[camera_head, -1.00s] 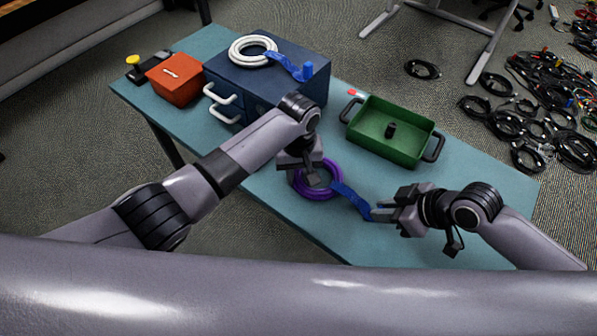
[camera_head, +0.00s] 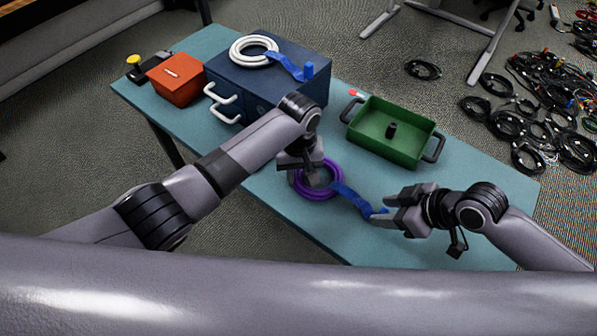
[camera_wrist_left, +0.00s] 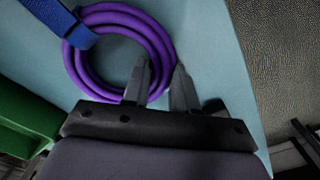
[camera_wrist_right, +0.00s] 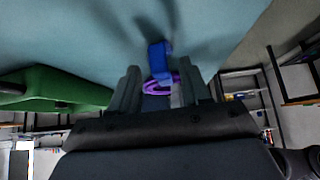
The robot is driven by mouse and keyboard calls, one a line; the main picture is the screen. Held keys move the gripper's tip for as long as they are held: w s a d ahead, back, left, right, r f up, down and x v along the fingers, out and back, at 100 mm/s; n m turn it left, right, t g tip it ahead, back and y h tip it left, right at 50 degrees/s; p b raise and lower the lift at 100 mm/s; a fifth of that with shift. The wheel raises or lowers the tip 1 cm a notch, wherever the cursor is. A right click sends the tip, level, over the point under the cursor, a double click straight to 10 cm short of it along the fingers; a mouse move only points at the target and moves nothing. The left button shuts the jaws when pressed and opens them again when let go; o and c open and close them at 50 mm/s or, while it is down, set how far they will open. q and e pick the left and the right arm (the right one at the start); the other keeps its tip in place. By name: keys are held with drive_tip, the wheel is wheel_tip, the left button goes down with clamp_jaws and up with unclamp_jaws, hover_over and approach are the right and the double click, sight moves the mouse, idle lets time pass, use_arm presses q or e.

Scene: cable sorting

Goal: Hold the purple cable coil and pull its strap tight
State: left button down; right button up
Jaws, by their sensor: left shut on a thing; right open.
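The purple cable coil (camera_head: 320,196) lies on the teal table near its front edge. My left gripper (camera_head: 314,179) points down at the coil and is shut on its side; in the left wrist view its fingers (camera_wrist_left: 162,78) straddle the rim of the coil (camera_wrist_left: 84,70). The blue strap (camera_head: 352,197) runs from the coil's right side toward my right gripper (camera_head: 386,208). That gripper is open. The strap's free end (camera_wrist_right: 160,62) shows ahead of and between its fingers, with the coil beyond; contact with the fingers cannot be told.
A green tray (camera_head: 365,145) with a small black object stands behind the coil. A blue drawer box (camera_head: 262,90) carries a white coil (camera_head: 240,50) with a blue strap. An orange box (camera_head: 172,85) sits at the far left. The table is clear around the right gripper.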

drive_tip(key=shift+r, duration=3.75)
use_arm(q)
drive_tip(key=c, duration=0.8)
unclamp_jaws()
drive_tip(key=shift+r, duration=0.15)
wheel_tip(320, 180, up, 12)
drive_tip(key=shift+s+f, duration=0.1)
drive_tip(key=shift+f, duration=0.1)
